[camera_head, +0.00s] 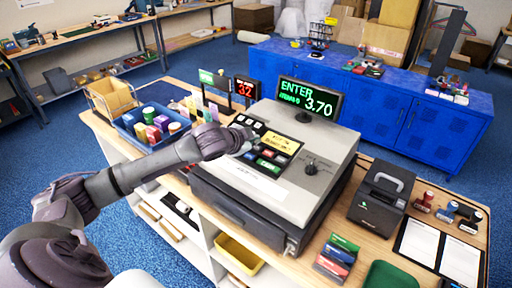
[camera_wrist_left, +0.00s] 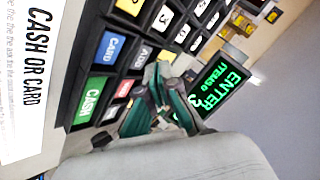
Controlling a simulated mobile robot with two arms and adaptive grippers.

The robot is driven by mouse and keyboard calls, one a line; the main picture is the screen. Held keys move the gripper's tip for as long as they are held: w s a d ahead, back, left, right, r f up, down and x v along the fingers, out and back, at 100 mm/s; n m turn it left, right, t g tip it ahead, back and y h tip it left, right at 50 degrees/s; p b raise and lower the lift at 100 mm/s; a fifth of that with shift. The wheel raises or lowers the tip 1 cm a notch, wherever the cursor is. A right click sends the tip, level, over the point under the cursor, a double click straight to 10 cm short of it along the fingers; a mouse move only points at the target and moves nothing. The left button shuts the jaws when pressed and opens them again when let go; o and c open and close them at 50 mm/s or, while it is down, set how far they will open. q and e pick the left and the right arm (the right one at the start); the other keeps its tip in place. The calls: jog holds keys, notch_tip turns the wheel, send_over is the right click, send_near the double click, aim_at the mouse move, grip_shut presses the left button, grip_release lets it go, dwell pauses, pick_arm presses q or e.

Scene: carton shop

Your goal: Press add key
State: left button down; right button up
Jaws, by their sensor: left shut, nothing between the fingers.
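The cash register (camera_head: 318,181) stands on the wooden counter, with its key panel facing up and a lit display (camera_head: 309,98) reading ENTER and 3.70. My left gripper (camera_head: 245,134) reaches in from the left over the key panel. It also shows in the left wrist view (camera_wrist_left: 161,84), shut and empty, its fingertips close to a dark key that seems to read ADD (camera_wrist_left: 140,57). Whether they touch that key cannot be told. A blue CARD key (camera_wrist_left: 113,48) and a green CASH key (camera_wrist_left: 89,99) lie beside it. My right gripper is out of view.
A blue tray of small cartons (camera_head: 150,138) stands left of the register, near a small red display (camera_head: 246,87). A black printer (camera_head: 379,200), stamps (camera_head: 447,212) and stacked cards (camera_head: 336,257) are on the right. A blue cabinet (camera_head: 387,107) stands behind.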

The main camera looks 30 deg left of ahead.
pick_arm(q)
jog(key=shift+f, duration=0.1)
dwell(0.3)
jog(key=shift+w+f, duration=0.1)
jog(key=shift+f, duration=0.25)
jog(key=shift+f, duration=0.4)
dwell(0.8)
jog(key=shift+r, duration=0.1)
jog(key=shift+r+p, duration=0.75)
jog(key=shift+p, duration=0.2)
jog(key=shift+r+p, duration=0.4)
jog(key=shift+p, duration=0.05)
jog(key=r+p, duration=0.2)
jog(key=s+r+p, duration=0.1)
jog(key=r+p, duration=0.1)
jog(key=shift+s+r, duration=0.1)
jog(key=shift+s, duration=0.05)
